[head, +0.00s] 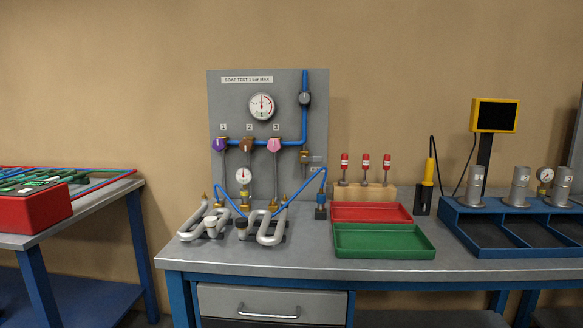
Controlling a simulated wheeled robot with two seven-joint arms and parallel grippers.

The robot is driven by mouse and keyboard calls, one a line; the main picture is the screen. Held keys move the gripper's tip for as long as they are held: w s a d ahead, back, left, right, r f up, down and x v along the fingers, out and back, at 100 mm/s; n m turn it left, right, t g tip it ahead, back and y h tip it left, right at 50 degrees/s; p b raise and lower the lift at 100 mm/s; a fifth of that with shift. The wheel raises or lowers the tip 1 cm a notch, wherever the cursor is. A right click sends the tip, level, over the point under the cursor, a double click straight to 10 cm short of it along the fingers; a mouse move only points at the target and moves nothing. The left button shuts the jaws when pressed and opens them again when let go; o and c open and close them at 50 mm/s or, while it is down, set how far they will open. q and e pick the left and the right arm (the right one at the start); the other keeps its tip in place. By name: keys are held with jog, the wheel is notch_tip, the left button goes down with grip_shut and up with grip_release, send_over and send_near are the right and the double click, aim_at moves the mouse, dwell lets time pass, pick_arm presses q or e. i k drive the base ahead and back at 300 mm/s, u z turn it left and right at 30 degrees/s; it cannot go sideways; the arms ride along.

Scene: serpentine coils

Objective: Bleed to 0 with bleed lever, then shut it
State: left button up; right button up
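A grey test panel (222,95) stands at the back of the bench, labelled "SOAP TEST 1 bar MAX". Its large round gauge (262,106) has a needle too small to read surely. A small brass fitting (304,156) sits low on the blue pipe (305,125), beside small labels; it may carry the bleed lever, but its position cannot be told. Three coloured valve knobs, purple (219,145), brown (246,145) and pink (274,146), sit under numbers 1, 2 and 3. A smaller gauge (243,176) is below them. Neither gripper shows.
Grey serpentine coils (270,232) lie before the panel with blue hoses. A blue rack (470,228) with metal cylinders stands far right.

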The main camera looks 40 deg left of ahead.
aim_at(318, 159)
jog(key=k, duration=0.35)
jog(key=u, duration=1.8)
jog(key=i, duration=0.95)
